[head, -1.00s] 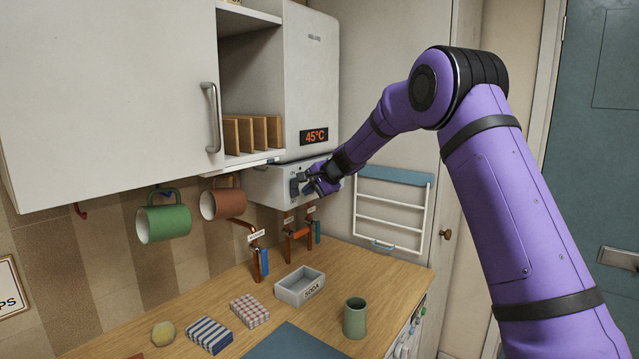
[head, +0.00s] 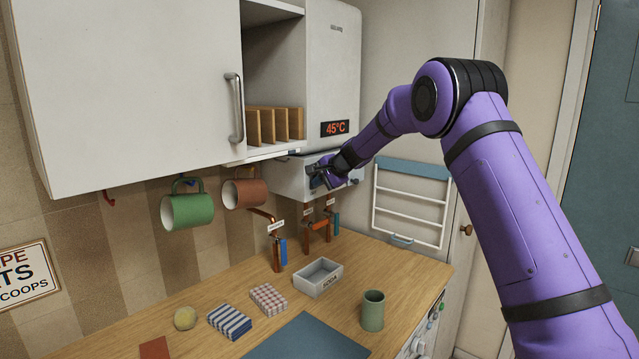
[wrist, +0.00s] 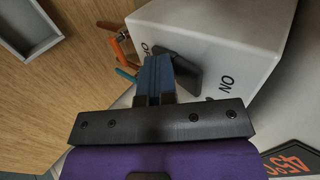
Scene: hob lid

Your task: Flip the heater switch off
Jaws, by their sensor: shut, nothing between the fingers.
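The heater (head: 335,60) is a white wall unit whose orange display (head: 335,127) reads 45°C. Below it is a white box (head: 290,178) carrying the switch. In the wrist view the switch (wrist: 188,72) is a dark grey piece on the white box face, with "ON" printed on one side and a partly hidden label starting with "O" on the other. My gripper (head: 322,180) is shut and empty at the switch. In the wrist view its fingertips (wrist: 156,68) overlap the switch's edge; I cannot tell whether they touch. The switch's position is partly hidden by the fingers.
A cabinet (head: 130,80) and two hanging mugs, green (head: 187,210) and brown (head: 243,192), are to the left. Copper pipes with valves (head: 318,230) are below the box. A towel rack (head: 410,205) is to the right.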

